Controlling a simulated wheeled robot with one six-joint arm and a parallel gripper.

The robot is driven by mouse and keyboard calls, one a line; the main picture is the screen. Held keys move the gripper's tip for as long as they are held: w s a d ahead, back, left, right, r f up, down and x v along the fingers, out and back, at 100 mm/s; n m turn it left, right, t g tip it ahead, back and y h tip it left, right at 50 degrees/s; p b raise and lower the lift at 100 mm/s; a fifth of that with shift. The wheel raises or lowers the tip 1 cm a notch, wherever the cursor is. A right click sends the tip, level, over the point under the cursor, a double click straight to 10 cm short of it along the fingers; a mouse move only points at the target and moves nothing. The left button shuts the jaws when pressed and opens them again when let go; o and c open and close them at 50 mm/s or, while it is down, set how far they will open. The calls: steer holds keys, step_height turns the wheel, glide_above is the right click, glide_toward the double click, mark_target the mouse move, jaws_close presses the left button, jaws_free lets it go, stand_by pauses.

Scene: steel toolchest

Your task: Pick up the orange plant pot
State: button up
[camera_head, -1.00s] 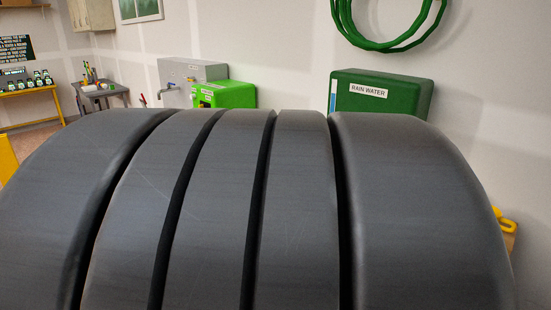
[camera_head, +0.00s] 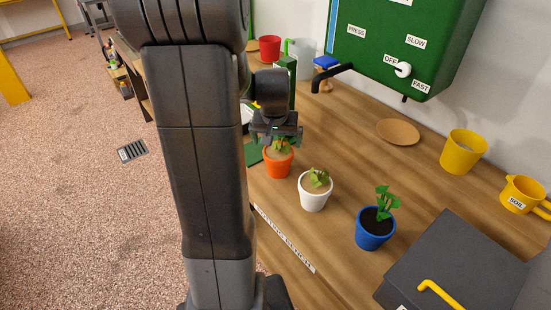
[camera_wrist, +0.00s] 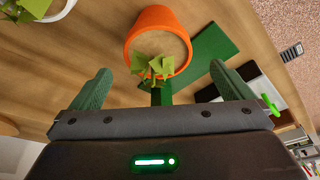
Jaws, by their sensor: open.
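The orange plant pot (camera_head: 278,163) stands on the wooden bench near its front edge, holding soil and a drooping green plant. In the wrist view the orange pot (camera_wrist: 158,20) is upper centre, its plant hanging toward my gripper. My gripper (camera_head: 277,132) is just behind and above the pot in the head view. In the wrist view my gripper (camera_wrist: 160,88) has its two green fingers spread wide apart, with nothing held between them. The pot lies beyond the fingertips. Part of the pot's top is hidden by the plant.
A white pot (camera_head: 315,192) stands close beside the orange one, then a blue pot (camera_head: 375,230). A dark grey box (camera_head: 450,262) is at the bench's right. The green rain water tank (camera_head: 400,45) with its black spout hangs behind. A terracotta saucer (camera_head: 398,132) and yellow pot (camera_head: 463,152) stand further right.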

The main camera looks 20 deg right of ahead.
mark_target(278, 152)
steer(key=shift+d+x, duration=0.2)
steer(key=shift+x, duration=4.6)
